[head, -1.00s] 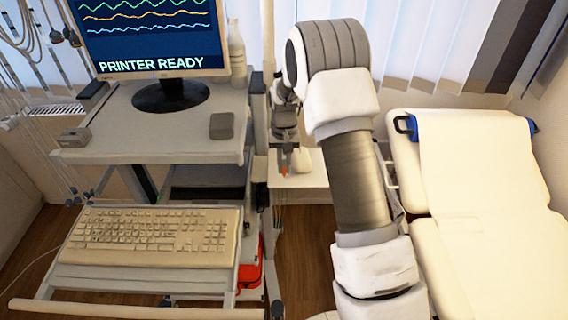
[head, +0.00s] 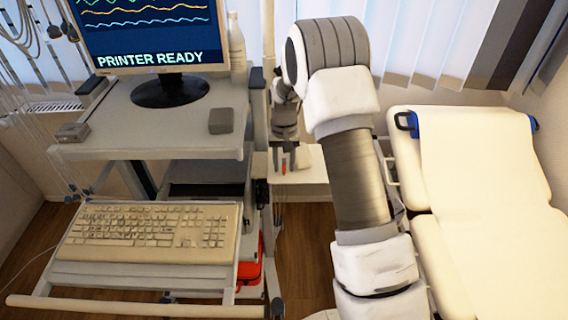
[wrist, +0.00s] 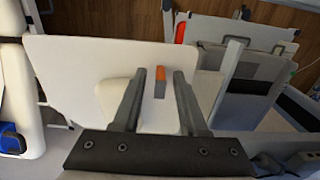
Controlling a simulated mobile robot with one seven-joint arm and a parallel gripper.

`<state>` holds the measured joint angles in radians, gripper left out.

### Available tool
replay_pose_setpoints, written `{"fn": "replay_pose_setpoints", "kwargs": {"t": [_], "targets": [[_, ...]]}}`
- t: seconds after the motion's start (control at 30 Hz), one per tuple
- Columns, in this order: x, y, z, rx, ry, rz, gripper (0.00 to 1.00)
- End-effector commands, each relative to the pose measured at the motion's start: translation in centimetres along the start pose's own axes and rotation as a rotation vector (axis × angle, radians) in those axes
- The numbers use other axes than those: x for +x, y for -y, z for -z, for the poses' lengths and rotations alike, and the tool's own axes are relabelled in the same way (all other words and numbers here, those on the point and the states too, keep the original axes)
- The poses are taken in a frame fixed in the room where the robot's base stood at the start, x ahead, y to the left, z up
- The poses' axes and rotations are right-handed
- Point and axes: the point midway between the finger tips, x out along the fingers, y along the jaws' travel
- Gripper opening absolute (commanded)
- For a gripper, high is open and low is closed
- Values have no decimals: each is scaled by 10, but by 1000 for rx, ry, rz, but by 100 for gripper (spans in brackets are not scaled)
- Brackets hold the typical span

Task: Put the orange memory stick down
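The memory stick (wrist: 160,83) has an orange end and a grey body. In the wrist view it shows between my two fingers, with a gap on each side. The white surface (wrist: 80,70) is behind it; I cannot tell for certain whether it rests there. My gripper (wrist: 160,73) is open, its fingers apart and not touching the stick. In the head view the orange part (head: 284,165) is a small spot below my wrist, between the fingers, above the white side table (head: 305,186).
A white rounded object (wrist: 113,99) stands on the white surface, close to my left finger in the wrist view. The monitor cart (head: 165,140) with a keyboard (head: 150,232) is to the left. A padded couch (head: 490,200) is to the right.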

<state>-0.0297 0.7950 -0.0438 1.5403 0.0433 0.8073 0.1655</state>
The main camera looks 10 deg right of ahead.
Motion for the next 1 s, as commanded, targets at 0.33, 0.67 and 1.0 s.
{"fn": "replay_pose_setpoints", "kwargs": {"t": [0.33,0.67,1.0], "targets": [[-18,0,0,0,-1,0,42],[-89,0,1,-1,-5,1,42],[-133,0,-1,-1,-4,0,42]]}}
